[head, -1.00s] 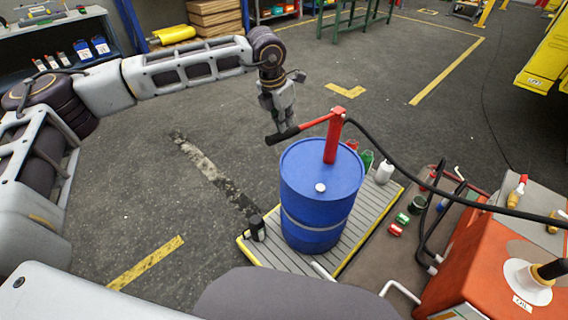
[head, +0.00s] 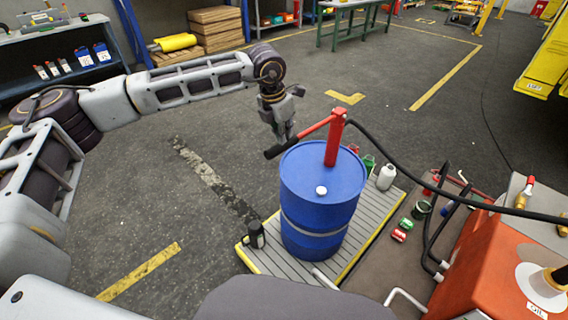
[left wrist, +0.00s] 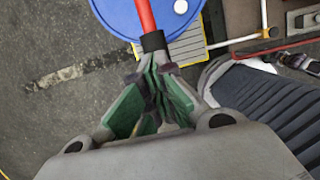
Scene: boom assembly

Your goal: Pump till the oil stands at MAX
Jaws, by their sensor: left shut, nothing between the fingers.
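A red hand pump (head: 334,145) stands on top of a blue drum (head: 320,200). Its red lever (head: 316,128) slopes down to the left and ends in a black grip (head: 281,147). My left gripper (head: 284,137) is shut and empty, fingers down, right at the black grip. In the left wrist view the fingertips (left wrist: 153,70) meet the grip (left wrist: 153,41) in the picture; I cannot tell whether they touch it. A black hose runs from the pump towards an orange tank (head: 490,262) marked OIL. No oil level or MAX mark is readable. My right gripper is not in view.
The drum stands on a grey slatted pallet (head: 352,262) with yellow edges. A white bottle (head: 386,177), red and green cans (head: 402,230) and a dark container (head: 257,235) are near it. The floor left of the drum is clear.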

